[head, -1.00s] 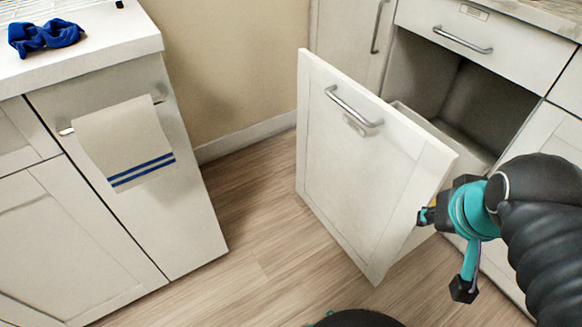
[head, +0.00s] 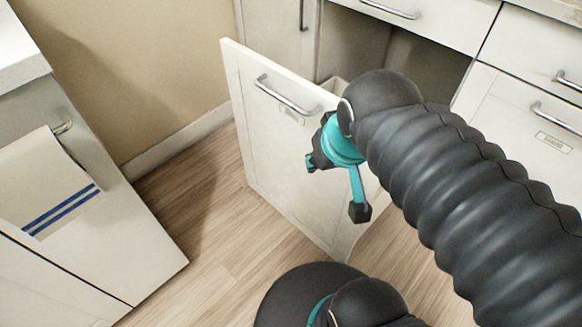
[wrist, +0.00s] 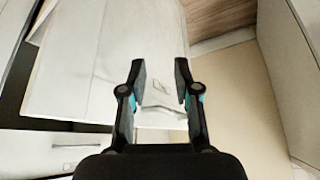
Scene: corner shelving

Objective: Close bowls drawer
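The bowls drawer is pulled out of the cabinet, its tall white front panel (head: 285,165) standing well away from the cabinet face. A silver bar handle (head: 284,96) runs across its top, with a small label below it too blurred to read. Much of the drawer's right side is hidden behind my arm. My gripper (wrist: 160,80) is open and empty in the wrist view, with the white panel (wrist: 100,55) beyond and between its fingers. In the head view, my gripper (head: 313,161) is in front of the panel's right part; I cannot tell whether it touches.
The dark cabinet opening (head: 425,68) shows behind the drawer. A shut drawer with a handle (head: 390,10) is above it, and more shut fronts are at right. A cabinet with a striped towel (head: 45,185) stands at left. Wood floor (head: 185,215) lies open between.

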